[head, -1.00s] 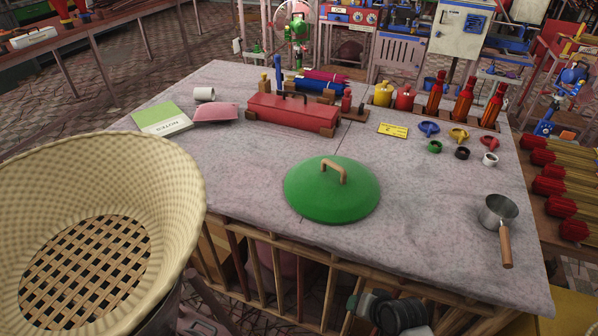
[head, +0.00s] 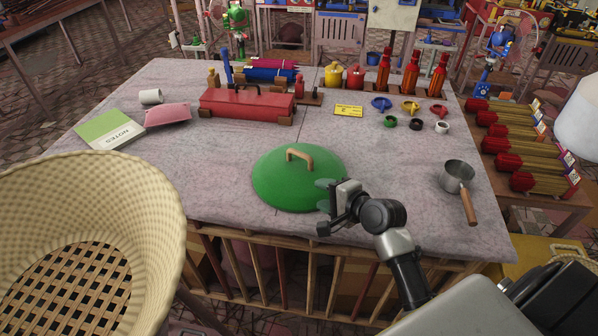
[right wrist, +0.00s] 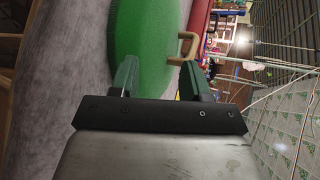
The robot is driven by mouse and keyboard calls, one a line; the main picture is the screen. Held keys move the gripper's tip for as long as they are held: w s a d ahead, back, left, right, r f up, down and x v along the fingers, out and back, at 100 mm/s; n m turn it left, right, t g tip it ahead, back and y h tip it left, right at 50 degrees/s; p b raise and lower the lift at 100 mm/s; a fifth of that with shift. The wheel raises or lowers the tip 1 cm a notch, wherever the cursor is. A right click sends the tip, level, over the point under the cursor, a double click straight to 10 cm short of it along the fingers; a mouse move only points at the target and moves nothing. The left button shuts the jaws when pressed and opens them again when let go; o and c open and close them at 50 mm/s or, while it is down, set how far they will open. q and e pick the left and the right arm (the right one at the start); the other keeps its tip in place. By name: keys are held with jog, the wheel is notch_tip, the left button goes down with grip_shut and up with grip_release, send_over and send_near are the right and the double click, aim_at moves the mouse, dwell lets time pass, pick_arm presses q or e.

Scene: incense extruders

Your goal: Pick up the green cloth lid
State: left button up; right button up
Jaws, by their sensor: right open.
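The green cloth lid (head: 285,186) is a round dome with a tan arched handle (head: 300,154). It lies on the grey tabletop near the front edge. My right gripper (head: 325,204) is at the lid's right front side in the head view, and covers a little of its rim. In the right wrist view the lid (right wrist: 150,40) lies beyond my two green fingers (right wrist: 158,78), which are apart with nothing between them. The lid's handle (right wrist: 184,48) shows there near the right finger. Whether a finger touches the lid is unclear. My left gripper does not show.
A large woven basket (head: 160,215) stands at the left front. A red box (head: 245,106) and several bottles (head: 410,75) stand along the back. A saucepan (head: 457,173) is at the right. The tabletop between the lid and the saucepan is mostly clear.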

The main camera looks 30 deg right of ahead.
aim_at(306, 158)
jog(key=w+d+r+m+t, duration=0.1)
jog(key=d+m, duration=0.1)
jog(key=w+d+r+m+t, duration=0.1)
jog(key=w+m, duration=0.1)
jog(key=shift+w+d+r+m, duration=0.3)
jog(key=shift+d+r, duration=0.05)
jog(key=shift+r, duration=0.05)
jog(key=shift+t+h, duration=0.3)
jog(key=x, duration=0.4)
jog(key=shift+w, duration=0.35)
jog(key=shift+f+p+x, duration=0.1)
jog(key=shift+p+x, duration=0.1)
jog(key=shift+x, duration=1.35)
jog(key=shift+f+p+x, duration=0.15)
jog(key=shift+x, duration=1.35)
jog(key=shift+s+a, duration=0.1)
jog(key=shift+a, duration=0.05)
grip_shut()
